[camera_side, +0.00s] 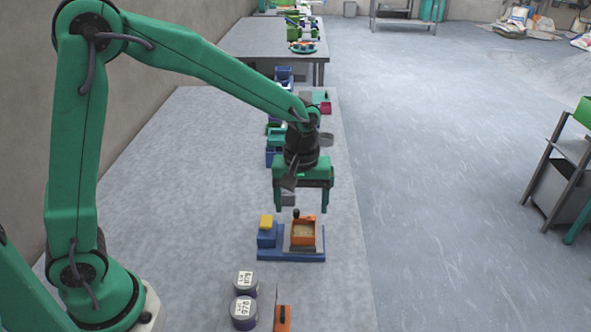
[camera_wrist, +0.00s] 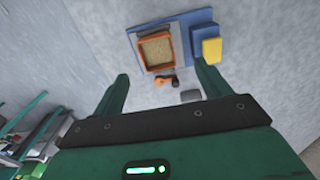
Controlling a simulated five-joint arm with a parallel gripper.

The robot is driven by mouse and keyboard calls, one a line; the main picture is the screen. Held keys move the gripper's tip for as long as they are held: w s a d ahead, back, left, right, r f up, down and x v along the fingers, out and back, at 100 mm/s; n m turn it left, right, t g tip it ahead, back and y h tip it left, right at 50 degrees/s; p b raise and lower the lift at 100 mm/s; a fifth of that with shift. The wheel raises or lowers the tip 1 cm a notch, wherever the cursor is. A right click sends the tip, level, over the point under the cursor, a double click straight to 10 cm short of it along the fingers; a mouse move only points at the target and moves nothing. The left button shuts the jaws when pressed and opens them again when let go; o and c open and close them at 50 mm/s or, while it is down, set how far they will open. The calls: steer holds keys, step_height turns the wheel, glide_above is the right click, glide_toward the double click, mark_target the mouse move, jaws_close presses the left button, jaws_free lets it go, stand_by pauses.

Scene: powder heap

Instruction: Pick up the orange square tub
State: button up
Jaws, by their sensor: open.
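The orange square tub (camera_side: 303,233) stands on a blue base (camera_side: 290,256) on the grey table, with pale powder inside. In the wrist view the tub (camera_wrist: 142,58) sits at the upper middle, beyond the fingertips, with a small orange and black part (camera_wrist: 160,79) beside its near edge. My gripper (camera_side: 301,209) is above and behind the tub, pointing down, its two green fingers spread wide and empty. It also shows in the wrist view (camera_wrist: 164,78). A gap remains between the fingers and the tub.
A yellow block (camera_side: 266,222) sits on the blue base left of the tub, over a blue part. Two labelled jars (camera_side: 244,300) and an orange-handled tool (camera_side: 283,317) are nearer the camera. Blue and green items (camera_side: 275,145) lie farther back. The table's left side is clear.

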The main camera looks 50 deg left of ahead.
mark_target(303, 229)
steer(key=shift+w+d+f, duration=0.15)
steer(key=shift+f, duration=0.25)
steer(key=shift+f, duration=1.3)
steer(key=shift+f, duration=0.1)
steer(key=shift+f, duration=2.45)
steer(key=shift+c, duration=0.5)
steer(key=c, duration=1.1)
steer(key=shift+r, duration=0.1)
